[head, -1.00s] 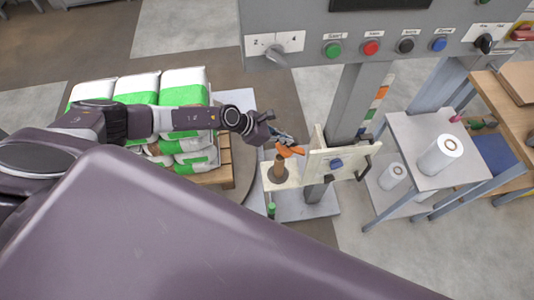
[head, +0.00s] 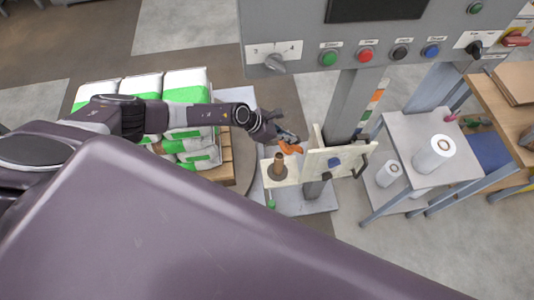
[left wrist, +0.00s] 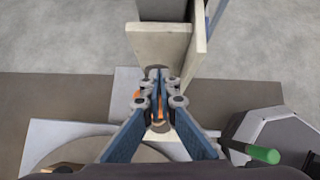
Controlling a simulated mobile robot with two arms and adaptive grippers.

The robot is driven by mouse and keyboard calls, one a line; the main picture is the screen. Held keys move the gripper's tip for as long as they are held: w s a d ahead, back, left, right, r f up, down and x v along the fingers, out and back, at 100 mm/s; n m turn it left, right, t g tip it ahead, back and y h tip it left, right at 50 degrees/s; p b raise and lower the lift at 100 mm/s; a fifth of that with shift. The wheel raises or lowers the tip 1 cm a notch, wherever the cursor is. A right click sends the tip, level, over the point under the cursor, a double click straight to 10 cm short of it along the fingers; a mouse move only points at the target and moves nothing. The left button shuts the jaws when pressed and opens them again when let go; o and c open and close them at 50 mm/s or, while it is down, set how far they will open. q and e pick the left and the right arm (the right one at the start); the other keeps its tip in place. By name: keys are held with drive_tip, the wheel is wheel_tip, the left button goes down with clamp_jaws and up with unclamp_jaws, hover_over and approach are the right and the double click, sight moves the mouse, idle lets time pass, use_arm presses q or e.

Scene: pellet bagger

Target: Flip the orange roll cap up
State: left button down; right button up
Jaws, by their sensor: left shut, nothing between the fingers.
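The orange roll cap (head: 291,148) shows at the top of the brown roll post (head: 278,166) in the head view, tilted up to the right. My left gripper (head: 288,138) is at the cap, just above and behind it, with its blue fingers shut and empty. In the left wrist view the shut fingers (left wrist: 157,82) point toward the cream board, and small bits of the orange cap (left wrist: 162,106) show between and beside them. The fingers hide most of the cap there. I cannot tell whether they touch it. My right gripper is not in view.
A cream board (head: 330,160) with a blue knob stands just right of the cap. The grey control panel (head: 385,40) hangs above. Stacked green and white bags (head: 185,90) lie left, under my left arm. A side table (head: 408,137) with a white roll stands right.

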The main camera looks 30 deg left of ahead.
use_arm(q)
drive_tip(key=shift+w+d+r, duration=0.1)
drive_tip(key=shift+d+r, duration=0.05)
drive_tip(key=shift+d, duration=0.05)
drive_tip(key=shift+w+d+r+p, duration=0.3)
drive_tip(key=shift+w+d+p, duration=0.1)
drive_tip(key=shift+d, duration=0.1)
drive_tip(key=shift+w+d+r+p, duration=0.25)
drive_tip(key=shift+w+d+p, duration=0.1)
drive_tip(key=shift+d, duration=0.15)
drive_tip(key=shift+w+d, duration=0.55)
drive_tip(key=shift+d, duration=0.25)
drive_tip(key=shift+w+d, duration=0.55)
drive_tip(key=shift+d, duration=0.25)
drive_tip(key=shift+r, duration=0.1)
